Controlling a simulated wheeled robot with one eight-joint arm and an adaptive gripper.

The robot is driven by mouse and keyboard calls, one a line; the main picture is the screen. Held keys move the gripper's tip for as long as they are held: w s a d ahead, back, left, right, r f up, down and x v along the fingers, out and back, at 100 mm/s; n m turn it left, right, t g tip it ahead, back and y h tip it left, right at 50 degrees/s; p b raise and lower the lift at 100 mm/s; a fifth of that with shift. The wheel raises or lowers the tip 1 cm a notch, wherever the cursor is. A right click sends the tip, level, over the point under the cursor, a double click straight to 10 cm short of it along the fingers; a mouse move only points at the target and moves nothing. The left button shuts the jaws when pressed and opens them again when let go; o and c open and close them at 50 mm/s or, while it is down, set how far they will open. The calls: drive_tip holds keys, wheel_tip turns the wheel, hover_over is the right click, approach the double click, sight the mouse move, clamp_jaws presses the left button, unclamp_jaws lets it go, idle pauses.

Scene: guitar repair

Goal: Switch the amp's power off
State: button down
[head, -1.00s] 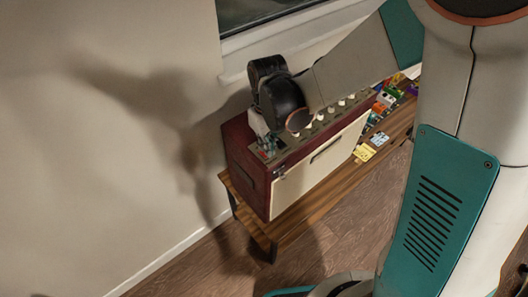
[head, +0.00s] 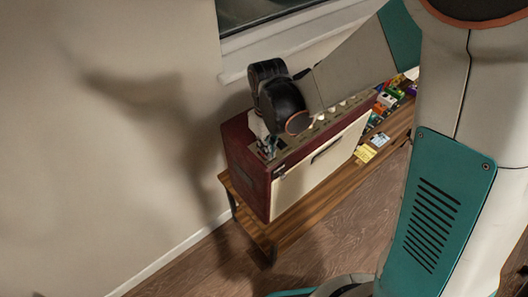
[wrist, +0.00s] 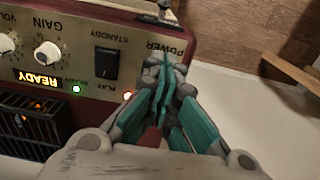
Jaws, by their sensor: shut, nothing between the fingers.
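The amp (head: 248,160) is a dark red box with a cream front, standing on a wooden bench. Its top panel shows in the wrist view (wrist: 70,20), with a lit "READY" display (wrist: 38,77), a green light (wrist: 76,89) and a reddish light (wrist: 128,95). The black standby switch (wrist: 105,63) is beside my gripper. The "POWER" label (wrist: 165,47) is partly visible at the fingertips; the power switch itself is hidden behind the fingers. My gripper (wrist: 163,62) is shut and empty, over the panel's power end. In the head view my gripper (head: 270,148) points down at this end; contact cannot be told.
White knobs (wrist: 47,55) line the panel beyond the standby switch. Colourful pedals (head: 385,100) and yellow and pale notes (head: 366,153) lie on the bench (head: 310,200) to the right. The wall and window sill (head: 270,55) are close behind the amp.

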drive_tip(key=shift+f, duration=0.2)
drive_tip(key=shift+r, duration=0.2)
drive_tip(key=shift+r+p, duration=2.2)
drive_tip(key=shift+r, duration=1.15)
